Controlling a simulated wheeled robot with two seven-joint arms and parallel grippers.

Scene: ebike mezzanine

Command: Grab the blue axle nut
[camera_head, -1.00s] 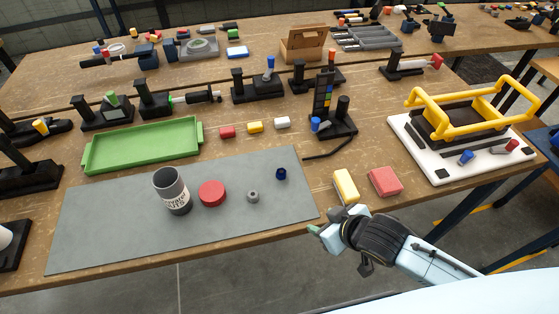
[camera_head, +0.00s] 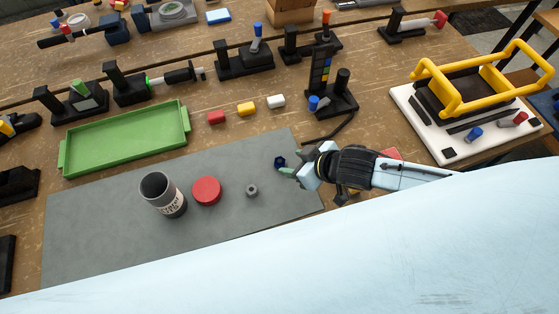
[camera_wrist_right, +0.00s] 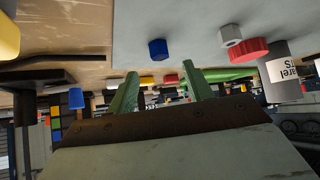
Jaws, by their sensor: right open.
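The blue axle nut (camera_head: 280,162) stands on the grey mat (camera_head: 100,230) near its right end. My right gripper (camera_head: 287,172) is just to its right in the head view, with the fingertips close to the nut. In the right wrist view the blue nut (camera_wrist_right: 158,49) lies beyond the two green fingers, about centred on the gap between them. The right gripper (camera_wrist_right: 160,72) is open and nothing is between its fingers. Whether a finger touches the nut cannot be told. My left gripper is not in view.
On the mat are a grey nut (camera_head: 252,190), a red lid (camera_head: 206,191) and a dark labelled cup (camera_head: 162,196). A green tray (camera_head: 125,140) and small coloured blocks (camera_head: 247,109) lie behind. A black stand (camera_head: 330,90) is behind the gripper. A red block (camera_head: 390,153) is partly hidden.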

